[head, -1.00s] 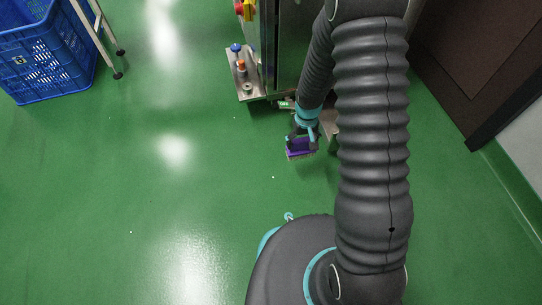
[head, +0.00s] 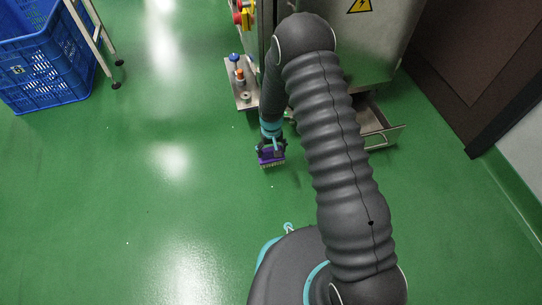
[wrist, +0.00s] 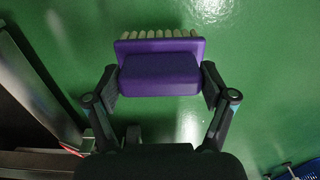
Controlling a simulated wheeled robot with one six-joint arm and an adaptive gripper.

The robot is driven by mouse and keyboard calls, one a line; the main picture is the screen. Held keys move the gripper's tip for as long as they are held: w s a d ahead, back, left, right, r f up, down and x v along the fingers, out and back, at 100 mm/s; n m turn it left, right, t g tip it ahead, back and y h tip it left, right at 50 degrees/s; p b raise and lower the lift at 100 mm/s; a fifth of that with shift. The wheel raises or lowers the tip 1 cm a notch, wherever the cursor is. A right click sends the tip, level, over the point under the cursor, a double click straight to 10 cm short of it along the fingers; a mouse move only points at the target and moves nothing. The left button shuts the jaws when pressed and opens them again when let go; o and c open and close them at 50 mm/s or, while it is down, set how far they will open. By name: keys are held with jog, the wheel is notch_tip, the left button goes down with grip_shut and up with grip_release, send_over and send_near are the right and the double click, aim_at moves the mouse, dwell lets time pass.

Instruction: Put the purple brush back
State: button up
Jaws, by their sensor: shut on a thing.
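The purple brush (head: 271,156) with pale bristles is held in my gripper (head: 271,148) in the head view, in front of the steel machine. In the wrist view the purple brush (wrist: 160,72) sits between the two fingers of my gripper (wrist: 160,88), which press on its left and right ends. Its bristles point away from the gripper, toward the top of the picture. How high the brush is above the floor I cannot tell.
A steel machine (head: 375,50) with an open low drawer (head: 382,132) stands to the right of the gripper. A steel plate (head: 243,92) with knobs juts from its left side. A blue crate (head: 45,65) is at upper left. Green floor (head: 110,190) is clear at left.

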aim_at(271, 156)
jog(key=shift+f, duration=1.8)
jog(key=shift+f+b, duration=0.1)
jog(key=shift+b, duration=0.2)
jog(key=shift+f, duration=0.15)
jog(key=o, duration=1.1)
jog(key=shift+c, duration=0.2)
notch_tip(271, 156, up, 13)
jog(key=shift+f+p, duration=0.2)
jog(key=shift+p, duration=0.7)
